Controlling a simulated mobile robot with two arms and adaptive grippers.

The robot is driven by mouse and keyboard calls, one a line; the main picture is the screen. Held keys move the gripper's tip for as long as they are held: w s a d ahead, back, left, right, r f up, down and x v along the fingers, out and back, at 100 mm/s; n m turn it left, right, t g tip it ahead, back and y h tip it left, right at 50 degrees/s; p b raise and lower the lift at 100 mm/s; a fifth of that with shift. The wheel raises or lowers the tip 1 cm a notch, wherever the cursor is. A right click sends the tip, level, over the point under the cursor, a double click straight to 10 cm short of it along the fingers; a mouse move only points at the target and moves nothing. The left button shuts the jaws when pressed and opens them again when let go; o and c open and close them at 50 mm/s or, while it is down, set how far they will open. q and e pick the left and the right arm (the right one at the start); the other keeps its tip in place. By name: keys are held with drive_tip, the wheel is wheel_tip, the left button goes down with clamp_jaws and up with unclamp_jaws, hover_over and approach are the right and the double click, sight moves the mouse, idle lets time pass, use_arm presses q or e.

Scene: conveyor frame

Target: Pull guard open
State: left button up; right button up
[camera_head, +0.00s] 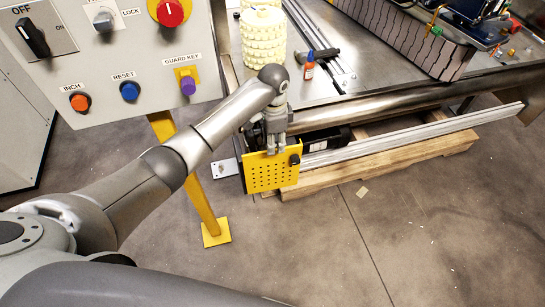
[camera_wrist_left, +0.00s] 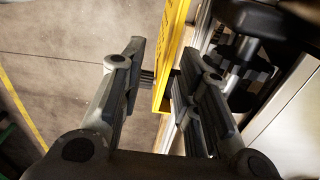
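The guard is a yellow perforated panel (camera_head: 268,175) at the low front end of the conveyor frame, in the middle of the head view. A black knob (camera_head: 295,159) sticks out near its right edge. My left gripper (camera_head: 276,150) points down at the guard's top edge. In the left wrist view my left gripper (camera_wrist_left: 158,88) is open, one finger on each side of the yellow guard (camera_wrist_left: 174,50). A gap shows between the left finger and the panel. A small dark part (camera_wrist_left: 147,76) lies in that gap, partly hidden by the finger. My right gripper is out of view.
A control panel (camera_head: 130,55) on a yellow post (camera_head: 200,195) stands left of the guard. A metal rail (camera_head: 410,135) and wooden beam (camera_head: 390,165) run right from it. A cream roller stack (camera_head: 263,40) and tools sit on the table.

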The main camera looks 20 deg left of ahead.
use_arm(q)
drive_tip(key=shift+w+a+r, duration=0.3)
drive_tip(key=shift+w+a, duration=0.1)
drive_tip(key=shift+w, duration=0.1)
drive_tip(key=b, duration=0.1)
hover_over(273, 171)
wheel_tip(273, 171, down, 11)
drive_tip(key=shift+w+a+r, duration=0.1)
drive_tip(key=shift+w+r, duration=0.1)
clamp_jaws()
